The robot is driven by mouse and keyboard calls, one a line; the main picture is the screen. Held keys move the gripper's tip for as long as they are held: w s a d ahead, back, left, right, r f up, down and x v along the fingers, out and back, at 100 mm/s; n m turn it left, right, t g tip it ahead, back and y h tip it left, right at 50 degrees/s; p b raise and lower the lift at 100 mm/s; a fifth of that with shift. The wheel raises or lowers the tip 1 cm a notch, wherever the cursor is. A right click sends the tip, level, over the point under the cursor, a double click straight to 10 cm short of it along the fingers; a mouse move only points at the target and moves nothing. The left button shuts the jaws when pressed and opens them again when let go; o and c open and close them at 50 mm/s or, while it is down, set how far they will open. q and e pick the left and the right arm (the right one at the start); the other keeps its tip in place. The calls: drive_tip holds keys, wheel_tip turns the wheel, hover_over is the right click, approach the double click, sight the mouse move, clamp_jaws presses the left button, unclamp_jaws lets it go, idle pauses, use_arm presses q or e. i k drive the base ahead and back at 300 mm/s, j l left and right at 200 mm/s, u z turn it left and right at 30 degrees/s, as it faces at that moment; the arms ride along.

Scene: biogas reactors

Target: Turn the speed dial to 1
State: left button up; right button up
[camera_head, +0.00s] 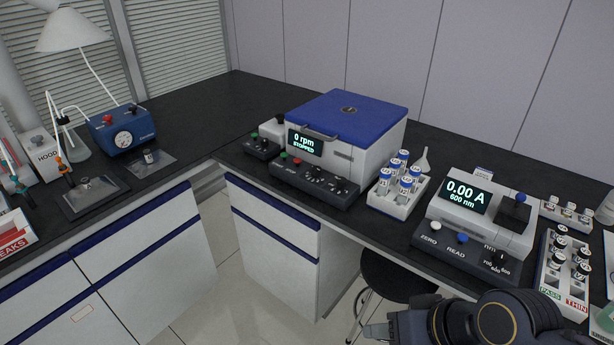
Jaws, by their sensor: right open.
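The centrifuge (372,150) is a white box with a closed blue lid, standing on the black bench at the centre. Its screen (305,143) reads 0 rpm, STOPPED. The dark control panel (312,186) in front has a green button, a red button and black knobs, one of them the likely speed dial (316,171). Its scale and pointer are too small to read. My right gripper (376,331) is open and empty at the bottom edge, below and well apart from the panel, partly hidden by my arm. My left gripper is not in view.
A white rack of capped tubes (397,203) stands right of the centrifuge. Farther right are a photometer (475,240) reading 0.00 A and a vial tray (562,285). A small control box (261,147) sits left of the panel. A black stool (392,275) stands under the bench.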

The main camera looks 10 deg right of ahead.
sight(316, 171)
drive_tip(key=i+l+u, duration=0.25)
drive_tip(key=i, duration=0.15)
drive_tip(key=i+l+u, duration=0.25)
drive_tip(key=i+l, duration=0.05)
drive_tip(key=i, duration=0.1)
